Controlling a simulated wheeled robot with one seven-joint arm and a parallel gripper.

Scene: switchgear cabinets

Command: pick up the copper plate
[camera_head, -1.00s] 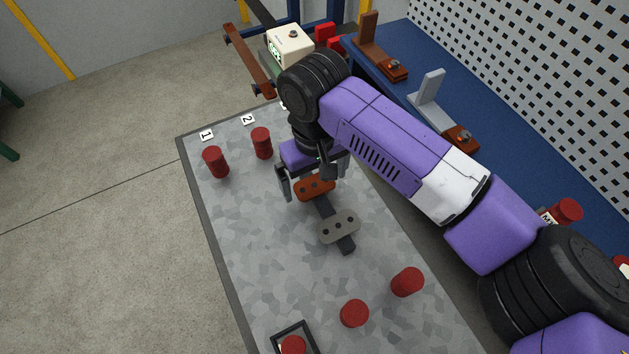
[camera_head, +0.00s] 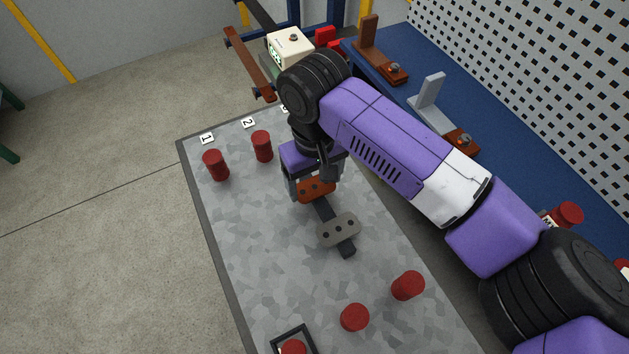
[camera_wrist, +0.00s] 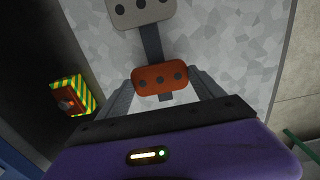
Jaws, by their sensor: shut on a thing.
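The copper plate (camera_head: 316,190) is a small reddish-brown plate with dark holes. It sits at the far end of a dark bar on the grey speckled table, and it also shows in the wrist view (camera_wrist: 160,78). My gripper (camera_head: 308,188) is shut on it, with one finger at each short end in the wrist view (camera_wrist: 160,82). A grey plate with holes (camera_head: 339,229) sits on the same bar, nearer the camera, and shows at the top of the wrist view (camera_wrist: 140,10). My arm hides part of the area behind the copper plate.
Red cylinders stand on the table (camera_head: 270,270): two at the far left (camera_head: 215,165) (camera_head: 262,146), others near the front (camera_head: 354,317) (camera_head: 408,285). A black frame (camera_head: 280,337) is at the front edge. A blue bench (camera_head: 480,110) with brackets runs along the right.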

